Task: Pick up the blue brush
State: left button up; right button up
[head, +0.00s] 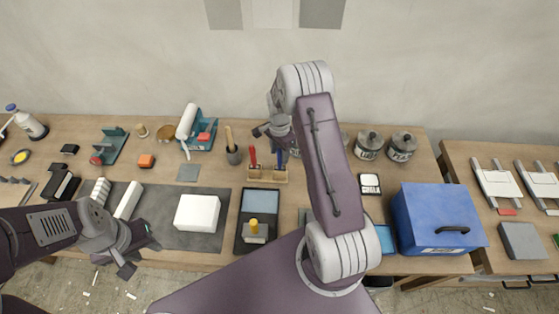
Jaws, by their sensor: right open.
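The blue brush (279,158) stands upright in a small wooden rack (267,177), to the right of a red-handled brush (252,157). Only part of the blue handle shows, because my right gripper covers its upper end. My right gripper (272,141) is open, with its fingers over or just above the top of the blue brush; I cannot tell whether they touch it. My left gripper (140,255) is open and empty near the table's front edge at the left, in front of a white block.
The white block (197,212) lies on a dark mat (150,221). A stamp pad box (256,233) lies in front of the rack. A blue toolbox (433,220) and lidded jars (368,145) are to the right.

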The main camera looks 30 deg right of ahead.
jog(key=shift+d+f, duration=0.1)
jog(key=shift+f, duration=0.45)
jog(key=shift+w+d+f, duration=0.15)
jog(key=shift+w+f, duration=0.05)
jog(key=shift+f, duration=0.15)
jog(key=shift+s+r, duration=0.15)
grip_shut()
